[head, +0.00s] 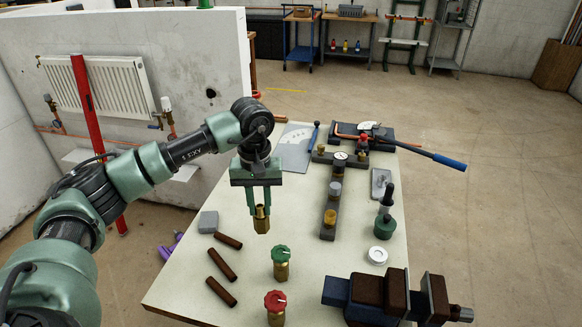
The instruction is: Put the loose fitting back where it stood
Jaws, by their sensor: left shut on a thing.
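My left gripper (261,206) points down over the table and is shut on a brass fitting (261,224). The fitting hangs upright below the fingers and seems clear of the tabletop; its upper end is partly hidden between them. To its right is a dark T-shaped manifold block (328,233) with several fittings and a round gauge (341,156) on it. A brass valve with a green cap (281,262) and one with a red cap (275,306) stand in front of the held fitting. My right gripper is not in view.
The pale table (185,290) carries several brown rods (222,264), a grey block (208,222), a white tape roll (377,255), a dark green bottle (385,220), a vise (385,296) and a blue-handled pipe bender (430,154). A wall with a radiator (110,84) stands behind my left arm.

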